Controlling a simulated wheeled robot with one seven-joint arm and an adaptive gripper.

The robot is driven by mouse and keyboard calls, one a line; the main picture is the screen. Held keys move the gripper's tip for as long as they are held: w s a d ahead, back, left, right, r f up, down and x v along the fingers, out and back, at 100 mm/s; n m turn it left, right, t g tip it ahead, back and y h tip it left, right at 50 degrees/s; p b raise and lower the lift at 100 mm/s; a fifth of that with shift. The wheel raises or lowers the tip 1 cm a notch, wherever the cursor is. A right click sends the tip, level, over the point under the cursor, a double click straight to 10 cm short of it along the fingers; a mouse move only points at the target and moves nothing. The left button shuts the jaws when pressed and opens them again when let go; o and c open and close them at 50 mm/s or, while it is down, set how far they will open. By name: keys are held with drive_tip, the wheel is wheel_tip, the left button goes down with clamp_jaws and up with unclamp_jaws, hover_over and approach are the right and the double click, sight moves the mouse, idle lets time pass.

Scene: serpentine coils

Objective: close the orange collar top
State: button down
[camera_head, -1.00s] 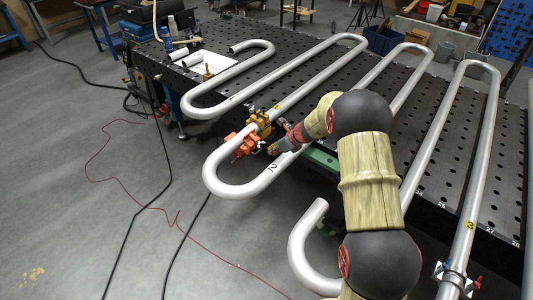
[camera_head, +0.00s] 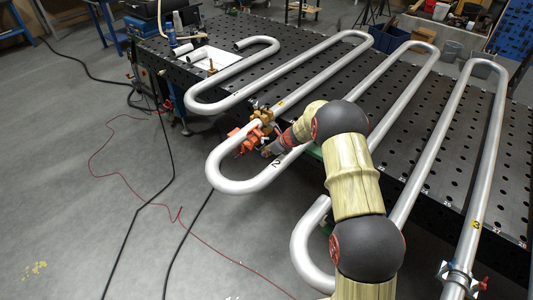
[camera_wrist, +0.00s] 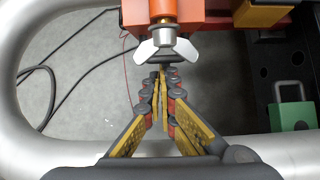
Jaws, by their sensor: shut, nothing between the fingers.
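The orange collar (camera_head: 240,140) is clamped around the silver serpentine pipe (camera_head: 232,186), near its left bend, in the head view. In the wrist view the orange collar (camera_wrist: 205,18) fills the top edge, with a silver wing nut (camera_wrist: 167,45) hanging at its middle. My gripper (camera_wrist: 161,75) is shut and empty, with its fingertips just below the wing nut. I cannot tell whether they touch it. In the head view my gripper (camera_head: 271,150) is right beside the collar, partly hidden by my arm. Whether the collar top is open or closed is hard to tell.
A brass-coloured clamp (camera_head: 263,115) sits beside the collar on the pipe. The perforated black table (camera_head: 490,150) lies under the coils. A green block with a handle (camera_wrist: 291,116) shows at right in the wrist view. Another silver clamp (camera_head: 458,278) is at lower right.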

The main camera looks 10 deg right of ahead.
drive_tip(key=shift+r+p, duration=0.15)
drive_tip(key=shift+p, duration=0.25)
drive_tip(key=shift+r+p, duration=0.2)
drive_tip(key=shift+p, duration=1)
